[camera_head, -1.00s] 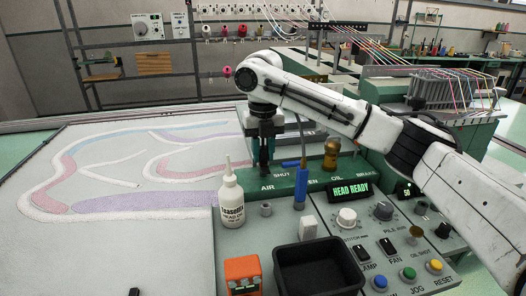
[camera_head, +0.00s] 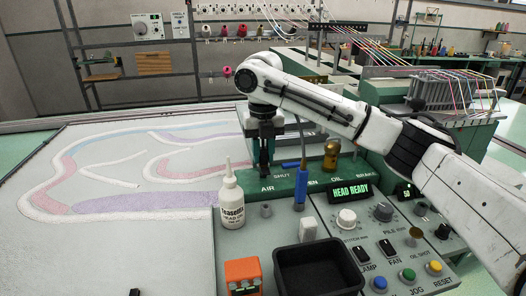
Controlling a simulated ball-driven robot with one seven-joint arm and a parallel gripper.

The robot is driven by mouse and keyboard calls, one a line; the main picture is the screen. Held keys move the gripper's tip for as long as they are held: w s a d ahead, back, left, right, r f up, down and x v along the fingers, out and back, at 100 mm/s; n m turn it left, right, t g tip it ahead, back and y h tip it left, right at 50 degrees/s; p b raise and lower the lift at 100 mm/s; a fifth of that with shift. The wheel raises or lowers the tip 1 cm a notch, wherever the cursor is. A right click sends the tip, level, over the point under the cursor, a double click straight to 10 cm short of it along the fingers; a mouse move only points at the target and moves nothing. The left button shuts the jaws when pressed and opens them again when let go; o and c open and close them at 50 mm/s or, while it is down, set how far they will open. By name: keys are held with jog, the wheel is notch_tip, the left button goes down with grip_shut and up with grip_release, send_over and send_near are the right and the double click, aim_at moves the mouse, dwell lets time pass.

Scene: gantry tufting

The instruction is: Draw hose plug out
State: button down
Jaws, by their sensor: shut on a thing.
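The blue hose plug (camera_head: 301,184) stands upright at the front of the green panel, between the SHUT and OPEN lettering, with a thin hose rising from its top. My gripper (camera_head: 264,166) points down to the left of the plug, above the AIR label and apart from the plug. Its dark fingers are close together on a small part there, which they mostly hide. I cannot make out the shape of that part.
A white bottle (camera_head: 231,202) stands left of the plug. Console knobs and buttons fill the right.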

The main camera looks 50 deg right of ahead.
jog(key=shift+w+r+p, duration=0.15)
jog(key=shift+r+p, duration=0.7)
jog(key=shift+r, duration=0.55)
jog(key=shift+r+p, duration=0.25)
jog(key=shift+p, duration=0.15)
jog(key=shift+r+p, duration=0.3)
jog(key=shift+p, duration=0.05)
